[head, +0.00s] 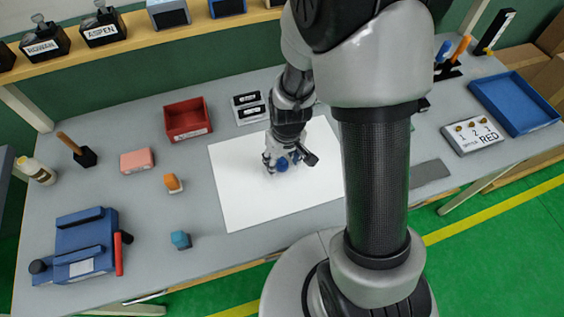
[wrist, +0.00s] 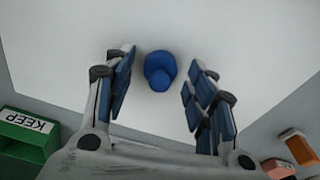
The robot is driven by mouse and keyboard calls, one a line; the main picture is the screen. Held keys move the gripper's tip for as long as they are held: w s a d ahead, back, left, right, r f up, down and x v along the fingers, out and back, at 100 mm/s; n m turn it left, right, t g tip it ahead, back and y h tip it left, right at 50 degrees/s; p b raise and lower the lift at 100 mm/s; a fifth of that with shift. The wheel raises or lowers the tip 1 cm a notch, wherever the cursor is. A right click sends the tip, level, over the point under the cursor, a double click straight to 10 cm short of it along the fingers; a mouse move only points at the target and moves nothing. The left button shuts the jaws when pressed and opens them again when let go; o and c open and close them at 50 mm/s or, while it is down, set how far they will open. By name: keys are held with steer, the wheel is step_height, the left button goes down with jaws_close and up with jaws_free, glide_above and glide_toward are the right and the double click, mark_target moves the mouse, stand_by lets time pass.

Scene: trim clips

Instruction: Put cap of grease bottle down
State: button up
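A small round blue piece (wrist: 160,71), which looks like the cap, is on the white sheet (wrist: 255,45) in the wrist view. My gripper (wrist: 160,85) is open, its blue-padded fingers on either side of the piece with gaps on both sides. In the head view my gripper (head: 283,166) is low over the white sheet (head: 245,200); I cannot tell the blue piece from the finger pads there. A pale bottle (head: 38,171), possibly the grease bottle, stands at the table's far left; its label is unreadable.
A red bin (head: 188,120), pink block (head: 137,160), orange-and-white piece (head: 173,183), teal block (head: 180,240) and blue fixture (head: 82,245) are left of the sheet. A green KEEP bin (wrist: 25,135) shows in the wrist view. The sheet's left part is clear.

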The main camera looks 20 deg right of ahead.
steer(key=c, duration=0.7)
